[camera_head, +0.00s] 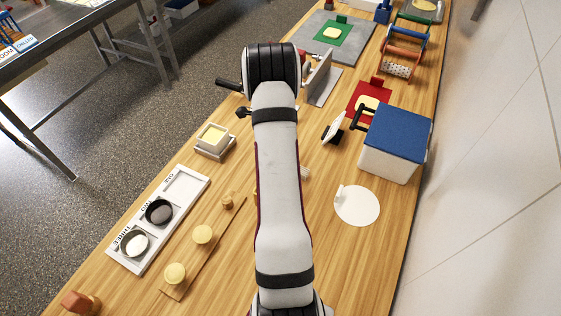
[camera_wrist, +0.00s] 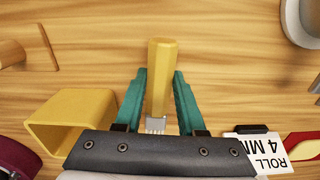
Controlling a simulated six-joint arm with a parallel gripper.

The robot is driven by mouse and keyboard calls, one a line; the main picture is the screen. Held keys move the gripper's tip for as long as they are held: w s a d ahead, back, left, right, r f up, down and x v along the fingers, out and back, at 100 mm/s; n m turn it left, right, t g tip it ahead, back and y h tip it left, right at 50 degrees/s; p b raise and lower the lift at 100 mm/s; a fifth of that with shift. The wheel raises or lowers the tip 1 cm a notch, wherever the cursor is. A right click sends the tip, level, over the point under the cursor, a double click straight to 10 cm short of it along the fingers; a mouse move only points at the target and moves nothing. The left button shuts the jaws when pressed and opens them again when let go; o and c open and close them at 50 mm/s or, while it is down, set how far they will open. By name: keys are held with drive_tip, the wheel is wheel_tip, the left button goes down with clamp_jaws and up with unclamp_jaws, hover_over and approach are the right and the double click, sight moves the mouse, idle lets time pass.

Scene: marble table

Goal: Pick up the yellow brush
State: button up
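The yellow brush (camera_wrist: 162,65) shows in the wrist view with its yellow handle pointing away from me and its pale bristle end close to the gripper body. My gripper (camera_wrist: 160,76) has two teal fingers, open, one on each side of the handle. Narrow gaps show between the fingers and the handle. I cannot tell the height of the fingers over the wooden table. In the head view my arm covers the gripper and most of the area around it, and I cannot make out the brush there.
In the wrist view, a yellow square tube (camera_wrist: 72,122) stands close left of the fingers, and a "ROLL 4 MM" card (camera_wrist: 264,152) lies at right. The head view shows a blue-lidded white box (camera_head: 395,145), a white round mat (camera_head: 357,206) and a labelled tray (camera_head: 184,187).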

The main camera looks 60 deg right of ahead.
clamp_jaws()
drive_tip(key=shift+r, duration=0.55)
wheel_tip(320, 180, up, 3)
drive_tip(key=shift+r, duration=0.1)
drive_tip(key=s+r, duration=0.6)
drive_tip(key=s, duration=0.5)
drive_tip(key=shift+s+r, duration=0.35)
drive_tip(key=shift+r, duration=0.05)
drive_tip(key=shift+o, duration=0.8)
unclamp_jaws()
clamp_jaws()
